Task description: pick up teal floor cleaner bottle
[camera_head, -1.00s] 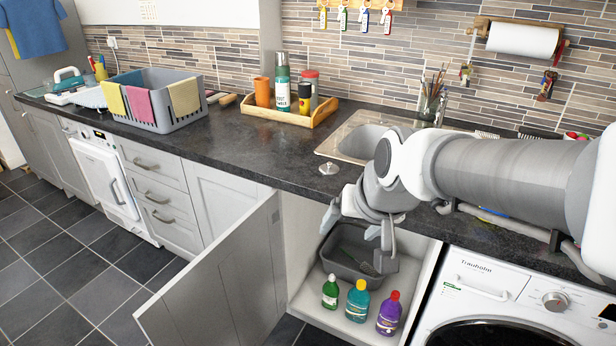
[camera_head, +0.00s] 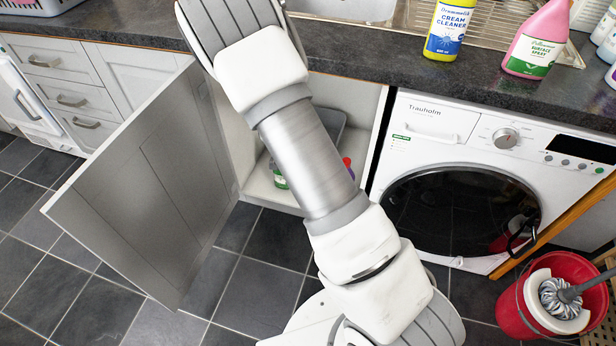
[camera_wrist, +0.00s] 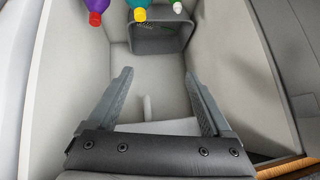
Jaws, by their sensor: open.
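The teal bottle (camera_wrist: 138,4) with a yellow cap shows at the top edge of the wrist view, partly cut off. In the head view my arm hides it. My gripper (camera_wrist: 158,76) is open, with nothing between its fingers. The bottle lies beyond the fingertips, slightly left of the gap between them, and apart from them. My gripper is not visible in the head view.
A purple bottle (camera_wrist: 98,6) with a red cap is left of the teal one; a white-capped green bottle (camera_wrist: 177,7) is right. A grey bin (camera_wrist: 160,46) stands in the cupboard. The open cupboard door (camera_head: 150,185) and washing machine (camera_head: 465,195) flank it.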

